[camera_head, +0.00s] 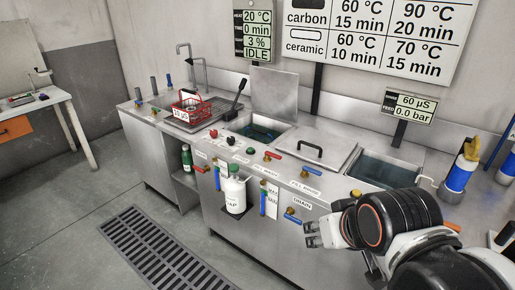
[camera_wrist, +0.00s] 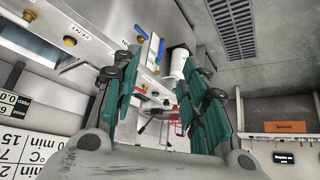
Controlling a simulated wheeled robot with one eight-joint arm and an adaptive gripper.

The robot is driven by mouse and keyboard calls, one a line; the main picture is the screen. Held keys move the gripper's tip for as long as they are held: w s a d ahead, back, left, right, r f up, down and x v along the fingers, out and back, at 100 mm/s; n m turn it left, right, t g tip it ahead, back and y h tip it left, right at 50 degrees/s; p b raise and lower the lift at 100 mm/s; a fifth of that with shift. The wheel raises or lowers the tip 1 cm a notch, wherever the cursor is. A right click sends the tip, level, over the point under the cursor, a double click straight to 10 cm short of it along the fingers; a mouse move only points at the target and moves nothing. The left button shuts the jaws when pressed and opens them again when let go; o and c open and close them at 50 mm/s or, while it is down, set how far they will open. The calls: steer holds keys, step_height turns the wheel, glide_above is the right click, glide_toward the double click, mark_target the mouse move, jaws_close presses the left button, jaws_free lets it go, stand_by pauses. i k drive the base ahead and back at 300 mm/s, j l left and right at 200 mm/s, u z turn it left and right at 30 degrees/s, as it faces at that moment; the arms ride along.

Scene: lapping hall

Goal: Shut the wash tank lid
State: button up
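A raised steel lid (camera_head: 274,93) stands upright at the back of an open tank (camera_head: 262,131) with dark liquid in it, left of the counter's middle. No label shows which tank is the wash tank. A flat steel lid (camera_head: 335,161) with a black handle lies shut to the right of it. My gripper (camera_head: 312,234) is in front of the counter, low and right, near the drain valve and away from the raised lid. In the wrist view my gripper (camera_wrist: 160,75) has its green fingers spread, with nothing held.
A red basket (camera_head: 188,112) stands left of the open tank, near a black lever (camera_head: 235,101). A second open tank (camera_head: 382,171) is at the right. Valves and a white bottle (camera_head: 235,193) line the front. The floor by the grate (camera_head: 150,250) is clear.

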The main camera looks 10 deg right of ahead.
mark_target(275, 92)
steer(key=i+j+z, duration=0.2)
steer(key=i, duration=0.65)
